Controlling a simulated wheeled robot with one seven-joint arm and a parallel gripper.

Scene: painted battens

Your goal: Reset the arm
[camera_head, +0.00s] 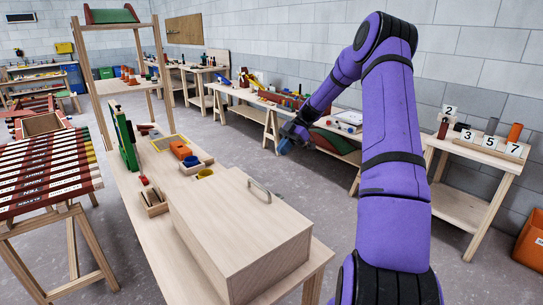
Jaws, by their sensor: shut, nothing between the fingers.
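My arm, in a purple cover with black bands, rises at the right of the head view and bends down toward the middle. My gripper (285,146) is at its far end, small and dark with a bluish tip. It is shut and holds nothing. It hangs in the air in front of the back benches, to the right of the long wooden bench (322,252). It appears apart from everything around it, though its fingertips are too small to see in detail.
A wooden box (235,232) with a metal handle stands on the near bench, with small trays behind it. Painted battens (45,180) lie on a rack at left. A side table (470,147) holds numbered cards at right. Grey floor (230,150) is clear between the benches.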

